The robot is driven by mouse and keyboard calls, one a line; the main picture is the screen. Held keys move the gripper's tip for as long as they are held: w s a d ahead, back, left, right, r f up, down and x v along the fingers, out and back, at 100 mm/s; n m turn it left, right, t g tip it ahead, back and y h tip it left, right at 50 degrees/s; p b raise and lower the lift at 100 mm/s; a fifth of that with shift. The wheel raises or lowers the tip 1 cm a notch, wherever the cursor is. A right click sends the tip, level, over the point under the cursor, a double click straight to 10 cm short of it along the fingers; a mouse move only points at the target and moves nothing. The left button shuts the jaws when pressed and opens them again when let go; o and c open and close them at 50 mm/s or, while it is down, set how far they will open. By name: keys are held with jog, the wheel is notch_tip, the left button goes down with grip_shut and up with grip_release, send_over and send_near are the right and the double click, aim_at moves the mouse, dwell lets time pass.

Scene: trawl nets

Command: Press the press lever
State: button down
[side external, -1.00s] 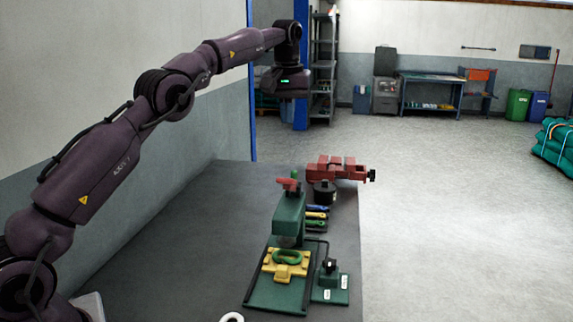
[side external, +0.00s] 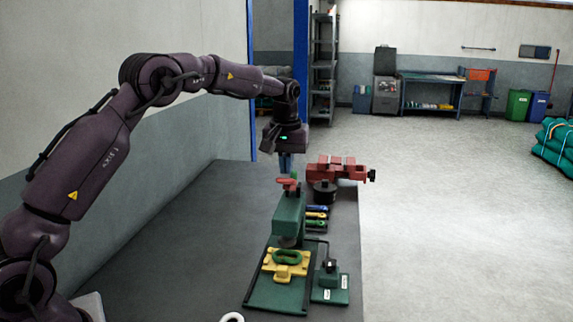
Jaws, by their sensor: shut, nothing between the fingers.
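The green press (side external: 288,213) stands on a green base plate (side external: 272,295) on the dark table. On top of it are a red lever-like piece (side external: 287,184) and a small green knob (side external: 293,173). A yellow fixture holding a dark green oval ring (side external: 286,257) sits at the press's foot. A small green box (side external: 328,280) with a black knob (side external: 330,264) stands to its right. My gripper (side external: 285,166) points down, shut and empty, its fingertips just above the red piece in the picture. I cannot tell whether they touch or are behind it.
A red vise (side external: 340,169) and a black round object (side external: 324,193) are behind the press. Several colored-handled tools (side external: 317,212) lie beside it. A white ring (side external: 232,317) is at the front edge. The table's left side (side external: 190,235) is clear.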

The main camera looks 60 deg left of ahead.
aim_at(284, 181)
dwell(0.3)
jog(key=shift+s+d+f+t+y, duration=0.6)
jog(key=shift+s+d+f+y, duration=0.15)
jog(key=shift+f, duration=0.2)
jog(key=shift+t+y, duration=0.75)
jog(key=shift+t, duration=0.05)
jog(key=shift+s+d+f, duration=0.25)
jog(key=shift+f, duration=0.5)
jog(key=shift+s+d+f, duration=0.25)
jog(key=shift+f, duration=0.45)
jog(key=shift+s+d+f, duration=0.25)
jog(key=shift+f, duration=0.65)
notch_tip(284, 181, up, 4)
jog(key=shift+w+r, duration=0.1)
jog(key=v, duration=1)
jog(key=shift+s+d, duration=0.2)
jog(key=shift+s, duration=0.1)
